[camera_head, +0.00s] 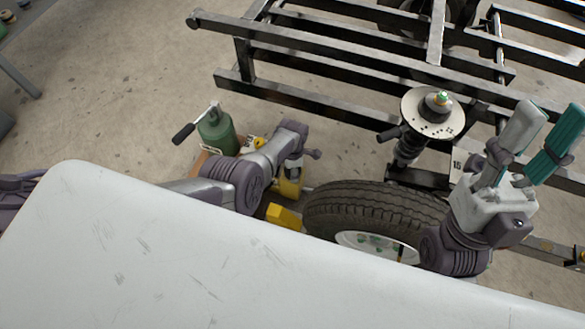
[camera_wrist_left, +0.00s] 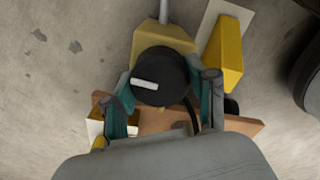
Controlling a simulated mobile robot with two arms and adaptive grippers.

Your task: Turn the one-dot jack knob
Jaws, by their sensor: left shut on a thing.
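The black round jack knob (camera_wrist_left: 160,76), with a white bar mark on its face, sits at the top of a yellow jack (camera_wrist_left: 178,40) in the left wrist view. My left gripper (camera_wrist_left: 168,84) has its teal-padded fingers on either side of the knob and is shut on it. I cannot make out a dot on the knob. In the head view my left arm reaches to the yellow jack (camera_head: 291,182); its wrist hides the knob and fingertips. My right gripper (camera_head: 552,122) is raised at the right, its fingers apart and empty.
A green bottle (camera_head: 218,132) with a black handle stands left of my left wrist. A tire (camera_head: 365,208) lies to the right. A strut with a round plate (camera_head: 420,112) stands beside the black metal frame (camera_head: 300,97). Yellow blocks (camera_head: 284,216) lie near the jack.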

